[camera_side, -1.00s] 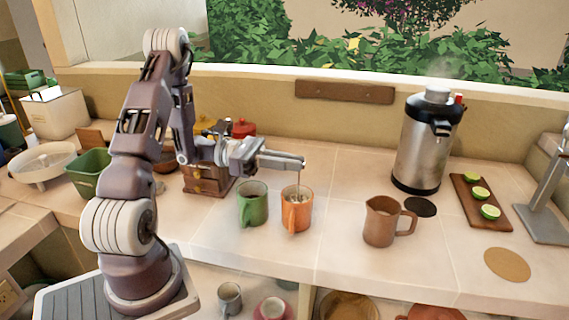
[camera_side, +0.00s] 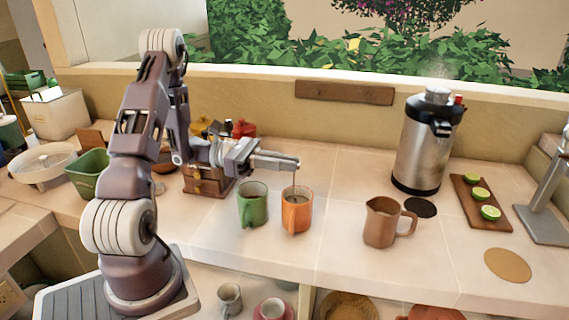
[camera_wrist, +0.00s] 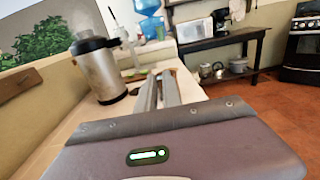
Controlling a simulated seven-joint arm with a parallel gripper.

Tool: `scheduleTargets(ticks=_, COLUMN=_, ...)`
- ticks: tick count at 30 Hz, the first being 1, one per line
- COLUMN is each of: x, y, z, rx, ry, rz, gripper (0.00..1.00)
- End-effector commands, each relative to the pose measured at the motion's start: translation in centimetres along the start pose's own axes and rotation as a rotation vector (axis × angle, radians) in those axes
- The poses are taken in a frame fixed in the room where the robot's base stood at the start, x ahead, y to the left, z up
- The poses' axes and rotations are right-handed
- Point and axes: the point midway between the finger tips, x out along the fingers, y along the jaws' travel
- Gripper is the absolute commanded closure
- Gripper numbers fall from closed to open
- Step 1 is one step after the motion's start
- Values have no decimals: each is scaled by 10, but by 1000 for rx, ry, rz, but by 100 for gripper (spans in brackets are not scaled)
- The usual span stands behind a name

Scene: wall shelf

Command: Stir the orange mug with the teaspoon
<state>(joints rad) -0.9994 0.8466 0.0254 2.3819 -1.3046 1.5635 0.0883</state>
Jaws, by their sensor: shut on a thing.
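The orange mug (camera_side: 297,212) stands upright on the counter, with dark liquid inside. My gripper (camera_side: 297,163) is just above its rim in the side view, shut on the thin handle of the teaspoon (camera_side: 294,180). The spoon hangs down into the mug and its lower end is hidden by the mug. In the wrist view my gripper's fingers (camera_wrist: 158,92) reach forward side by side; the spoon and mug cannot be made out there.
A green mug (camera_side: 252,206) stands close at the left of the orange one. A brown pitcher (camera_side: 381,224) is to the right. A steel urn (camera_side: 422,150) stands behind, also in the wrist view (camera_wrist: 100,70). A board with cut limes (camera_side: 481,202) lies farther right.

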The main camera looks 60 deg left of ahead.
Motion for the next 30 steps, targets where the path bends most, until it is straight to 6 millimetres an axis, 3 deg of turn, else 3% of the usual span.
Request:
scheduleTargets(ticks=6, x=0, y=0, z=4, rx=2, ry=0, rz=0, gripper=100)
scheduleTargets(ticks=22, x=0, y=0, z=58, rx=3, ry=0, rz=0, gripper=100)
scheduleTargets(ticks=30, x=0, y=0, z=64, rx=1, ry=-1, rz=0, gripper=100)
